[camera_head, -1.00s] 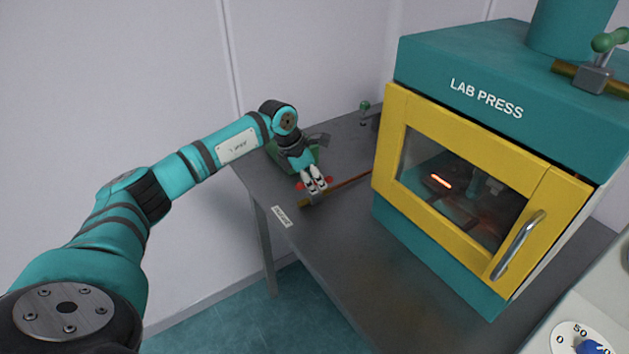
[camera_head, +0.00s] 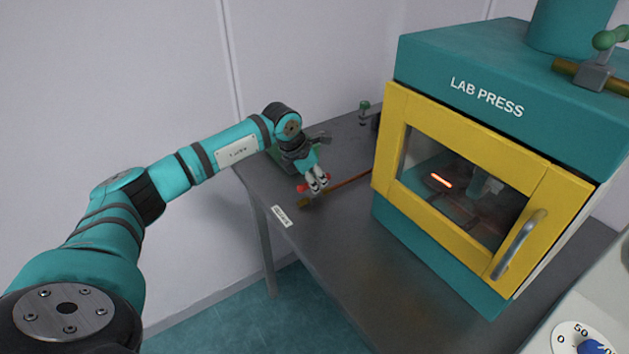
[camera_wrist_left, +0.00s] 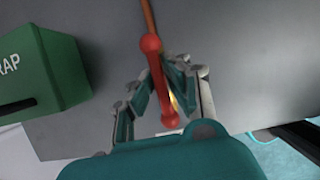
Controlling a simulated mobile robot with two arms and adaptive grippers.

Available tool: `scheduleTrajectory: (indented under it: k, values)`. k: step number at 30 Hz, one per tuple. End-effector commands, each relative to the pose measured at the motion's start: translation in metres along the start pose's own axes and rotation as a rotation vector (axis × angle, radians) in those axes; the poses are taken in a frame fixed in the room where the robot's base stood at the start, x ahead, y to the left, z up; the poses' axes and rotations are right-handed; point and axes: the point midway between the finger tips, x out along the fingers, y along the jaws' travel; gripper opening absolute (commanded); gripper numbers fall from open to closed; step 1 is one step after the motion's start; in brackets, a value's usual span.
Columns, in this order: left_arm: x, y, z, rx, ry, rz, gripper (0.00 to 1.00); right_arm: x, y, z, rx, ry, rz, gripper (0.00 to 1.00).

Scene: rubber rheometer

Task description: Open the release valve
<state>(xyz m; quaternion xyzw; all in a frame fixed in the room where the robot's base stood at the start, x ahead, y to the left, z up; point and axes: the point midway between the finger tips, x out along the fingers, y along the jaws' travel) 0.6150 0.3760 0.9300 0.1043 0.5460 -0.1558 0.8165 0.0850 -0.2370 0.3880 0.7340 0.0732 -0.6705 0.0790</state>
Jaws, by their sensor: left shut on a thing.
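The release valve has a red bar handle (camera_head: 302,188) with ball ends, on a pipe near the left front edge of the table. In the left wrist view the red handle (camera_wrist_left: 155,65) runs down between my fingers. My left gripper (camera_head: 318,184) is shut on this handle, with fingers on both sides of it; it also shows in the left wrist view (camera_wrist_left: 163,98). The fingers and wrist hide most of the valve body. My right gripper is not in view.
The lab press (camera_head: 480,170) with its yellow door stands right of the valve. A copper pipe (camera_head: 350,183) runs from the valve toward it. A green box (camera_wrist_left: 45,75) is beside the gripper. A green-topped fitting (camera_head: 364,108) stands behind. The table front (camera_head: 345,245) is clear.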

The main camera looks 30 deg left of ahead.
Motion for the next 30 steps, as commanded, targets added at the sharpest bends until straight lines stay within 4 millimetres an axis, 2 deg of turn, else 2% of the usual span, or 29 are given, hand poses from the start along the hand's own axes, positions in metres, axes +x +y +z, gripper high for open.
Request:
scheduleTrajectory:
  k: [1, 5, 6, 16, 20, 30]
  values:
    - [-0.001, 0.001, 0.001, -0.004, -0.002, 0.001, 0.16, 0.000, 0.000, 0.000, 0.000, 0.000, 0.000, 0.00]
    - [-0.001, 0.001, 0.000, -0.003, -0.001, 0.001, 0.33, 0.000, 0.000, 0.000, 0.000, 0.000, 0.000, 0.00]
    - [-0.001, 0.001, 0.000, -0.002, -0.001, 0.001, 0.35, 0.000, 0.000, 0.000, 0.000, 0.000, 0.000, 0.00]
    - [-0.007, 0.001, 0.001, -0.001, -0.002, 0.000, 0.35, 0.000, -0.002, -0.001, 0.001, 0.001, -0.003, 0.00]
    - [-0.026, 0.002, 0.001, 0.000, -0.004, 0.003, 0.35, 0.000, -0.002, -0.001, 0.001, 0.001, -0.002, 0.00]
    - [-0.096, 0.002, 0.001, -0.001, -0.003, 0.003, 0.35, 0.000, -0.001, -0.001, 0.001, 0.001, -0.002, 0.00]
